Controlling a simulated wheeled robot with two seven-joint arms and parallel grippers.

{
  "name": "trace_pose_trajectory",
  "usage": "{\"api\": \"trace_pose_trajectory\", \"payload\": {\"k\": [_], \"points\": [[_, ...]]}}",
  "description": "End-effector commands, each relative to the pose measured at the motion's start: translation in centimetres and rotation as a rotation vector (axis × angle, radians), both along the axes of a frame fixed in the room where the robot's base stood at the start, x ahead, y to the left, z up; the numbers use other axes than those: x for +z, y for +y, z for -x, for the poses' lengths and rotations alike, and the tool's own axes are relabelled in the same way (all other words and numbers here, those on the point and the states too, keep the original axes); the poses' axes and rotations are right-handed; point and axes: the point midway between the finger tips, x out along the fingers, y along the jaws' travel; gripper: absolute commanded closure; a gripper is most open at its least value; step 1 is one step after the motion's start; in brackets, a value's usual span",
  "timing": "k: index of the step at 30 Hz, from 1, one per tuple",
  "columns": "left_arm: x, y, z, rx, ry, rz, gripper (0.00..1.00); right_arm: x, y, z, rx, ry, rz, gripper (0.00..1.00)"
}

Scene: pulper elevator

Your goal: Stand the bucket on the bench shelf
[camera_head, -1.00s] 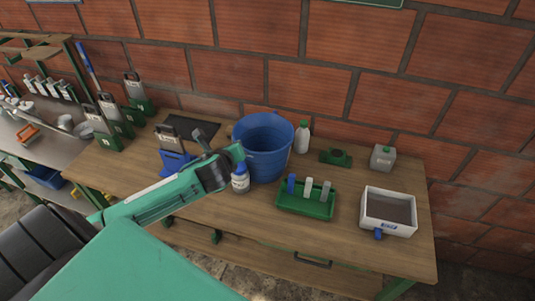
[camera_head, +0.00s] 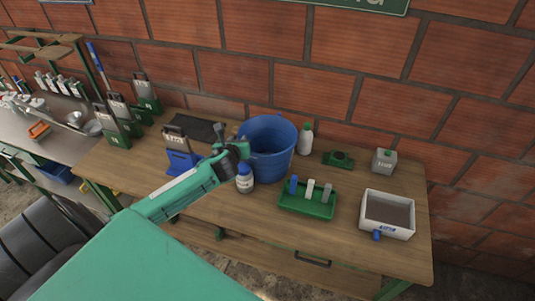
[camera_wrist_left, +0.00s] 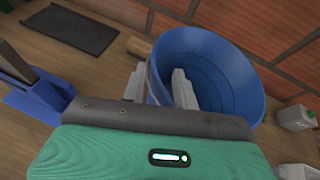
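The blue bucket (camera_head: 270,160) stands upright on the wooden bench top (camera_head: 240,220), near the brick wall. My left gripper (camera_head: 235,148) is at the bucket's left side. In the left wrist view the bucket (camera_wrist_left: 225,75) opens towards the camera. The left gripper's two light fingers (camera_wrist_left: 160,87) straddle its wall, one outside and one inside, with a gap between them. Contact with the wall is not clear. A shelf board (camera_head: 270,252) shows below the bench top, partly hidden by the bench and my arm. My right gripper is not in view.
A white bottle with a blue cap (camera_head: 244,180) stands close to the gripper and bucket. A green tray (camera_head: 305,203) with vials, a white box (camera_head: 387,215), a green-capped bottle (camera_head: 305,139) and a blue stand (camera_head: 182,160) are nearby.

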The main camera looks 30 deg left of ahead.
Motion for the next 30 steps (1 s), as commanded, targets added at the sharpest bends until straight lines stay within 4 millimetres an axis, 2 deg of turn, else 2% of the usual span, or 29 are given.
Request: {"api": "trace_pose_trajectory", "payload": {"k": [5, 11, 16, 27, 30], "points": [[-0.2, 0.4, -0.6, 0.001, 0.001, 0.002, 0.71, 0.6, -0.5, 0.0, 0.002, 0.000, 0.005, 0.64], [-1.2, 1.4, -2.3, 0.002, 0.002, 0.004, 0.71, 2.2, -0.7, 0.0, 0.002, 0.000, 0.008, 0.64], [-2.0, 2.2, -3.6, 0.001, 0.001, 0.001, 0.71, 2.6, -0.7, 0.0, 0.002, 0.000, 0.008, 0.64], [-2.4, 2.4, -4.1, -0.001, 0.000, 0.000, 0.71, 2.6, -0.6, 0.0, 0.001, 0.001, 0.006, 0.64], [-2.4, 2.4, -4.1, -0.001, 0.001, 0.001, 0.90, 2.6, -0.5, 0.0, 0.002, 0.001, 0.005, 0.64]]}}
